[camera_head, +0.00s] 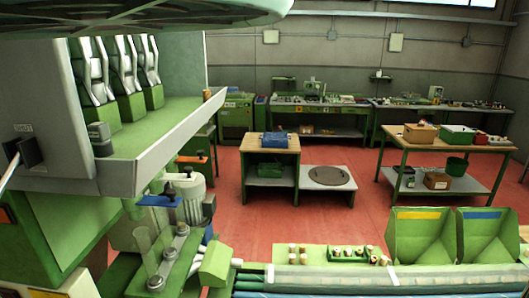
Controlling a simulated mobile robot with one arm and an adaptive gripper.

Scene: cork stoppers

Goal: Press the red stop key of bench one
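I cannot make out a red stop key anywhere in the head view. No bench carries a number that I can read, so I cannot tell which is bench one. Small details on both are too small to tell. My gripper is not in view.
Cork stoppers (360,254) stand on a surface at the bottom, beside two green bins (420,236). A wooden-topped table (270,143) and a table with boxes (399,133) stand mid-room. Red floor (340,215) lies open between them. A green round part hangs overhead.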

